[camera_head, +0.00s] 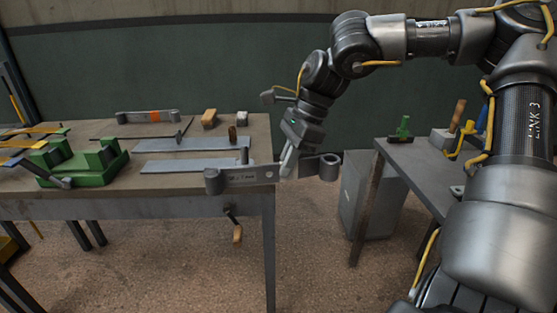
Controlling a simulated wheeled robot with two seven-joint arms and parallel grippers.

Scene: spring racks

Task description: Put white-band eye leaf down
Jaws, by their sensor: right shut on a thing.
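My right gripper (288,168) is shut on a grey metal leaf (245,177) with a rolled eye at each end. A pale band with small dark marks shows on it just left of the fingers; the fingers cover part of its middle. The leaf is held roughly level at the right front corner of the wooden-topped table (110,207). Its left part overlaps the table edge in the picture, and its right eye is over the gap beside the table. I cannot tell how high it is above the top. My left gripper is not in view.
Another eye leaf with an orange band (153,116) lies at the table's back. A second table (418,168) with tools stands right, beside a grey cabinet (378,205).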

